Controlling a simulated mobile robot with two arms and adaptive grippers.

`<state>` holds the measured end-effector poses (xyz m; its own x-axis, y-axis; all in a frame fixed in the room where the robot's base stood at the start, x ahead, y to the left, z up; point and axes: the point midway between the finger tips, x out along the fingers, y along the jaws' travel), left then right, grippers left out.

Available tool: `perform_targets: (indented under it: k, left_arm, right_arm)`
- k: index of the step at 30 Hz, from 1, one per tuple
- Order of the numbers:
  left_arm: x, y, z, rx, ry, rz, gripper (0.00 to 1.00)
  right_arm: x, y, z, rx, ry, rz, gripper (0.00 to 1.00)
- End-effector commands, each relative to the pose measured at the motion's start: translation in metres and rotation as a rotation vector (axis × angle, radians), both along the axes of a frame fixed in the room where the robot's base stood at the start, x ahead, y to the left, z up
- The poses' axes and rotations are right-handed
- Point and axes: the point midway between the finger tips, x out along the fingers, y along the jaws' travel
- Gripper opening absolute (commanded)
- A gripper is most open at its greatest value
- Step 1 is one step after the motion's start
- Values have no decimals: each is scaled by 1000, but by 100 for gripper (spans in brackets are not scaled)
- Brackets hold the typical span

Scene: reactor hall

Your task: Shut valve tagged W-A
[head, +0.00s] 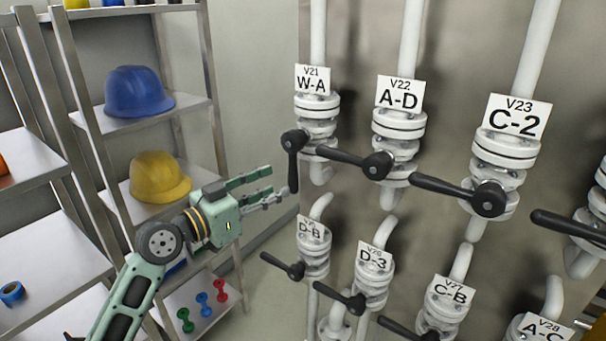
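The valve tagged W-A (315,114) is at the upper left of the pipe wall, under a white tag (312,80) reading V21 W-A. Its black lever (293,166) hangs almost straight down from its hub. My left gripper (279,181) is just left of the lever's lower end, with its fingers pointing right. The fingers are apart, with nothing between them. The lower fingertip appears close to the lever's end; I cannot tell whether they touch. My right gripper is not in view.
Valve A-D (398,133) and valve C-2 (500,160) are to the right, their levers pointing left. Valve D-B (313,252) is below, among several lower valves. A metal shelf with a blue helmet (138,92) and yellow helmet (158,178) stands left.

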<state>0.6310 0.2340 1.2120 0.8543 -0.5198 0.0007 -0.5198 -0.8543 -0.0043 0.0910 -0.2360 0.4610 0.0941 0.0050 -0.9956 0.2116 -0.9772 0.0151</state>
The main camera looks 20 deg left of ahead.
Motion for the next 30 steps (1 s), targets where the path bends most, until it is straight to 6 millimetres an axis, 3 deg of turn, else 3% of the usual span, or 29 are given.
perform_targets:
  k: [13,24,30]
  left_arm:
    - [56,-33,1,-5,4,2,36]
    - [62,-37,-2,-2,5,2,36]
    - [62,-37,-2,-2,5,2,20]
  right_arm:
    - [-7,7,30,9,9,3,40]
    - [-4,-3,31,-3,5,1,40]
    - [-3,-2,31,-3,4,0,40]
